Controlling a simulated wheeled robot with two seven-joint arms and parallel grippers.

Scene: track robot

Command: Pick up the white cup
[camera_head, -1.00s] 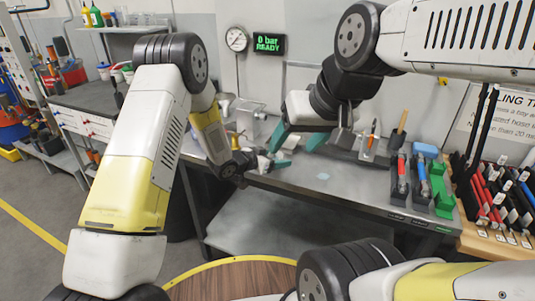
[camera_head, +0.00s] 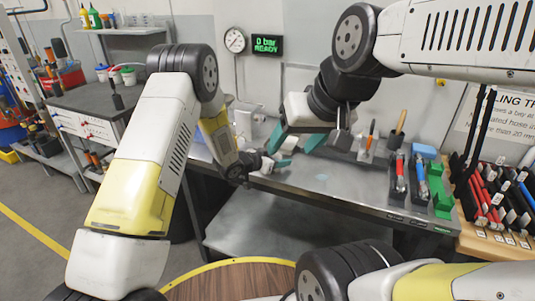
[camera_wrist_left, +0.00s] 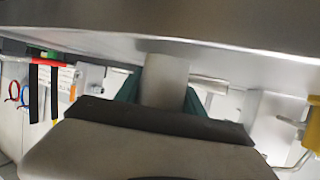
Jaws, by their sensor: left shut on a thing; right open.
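My left gripper (camera_head: 274,165) is low over the near edge of the grey bench. In the left wrist view its teal fingers (camera_wrist_left: 166,90) are shut on a smooth pale grey-white piece (camera_wrist_left: 166,78). Only part of this piece shows, and I cannot tell for sure that it is the white cup. In the head view it is too small and covered to make out. My right gripper (camera_head: 298,141) is open and empty above the bench, its two teal fingers spread.
A rack of red and black tools (camera_head: 495,195) stands farther right. White tubs with coloured lids (camera_head: 127,77) stand on the dark table (camera_head: 75,95) at left.

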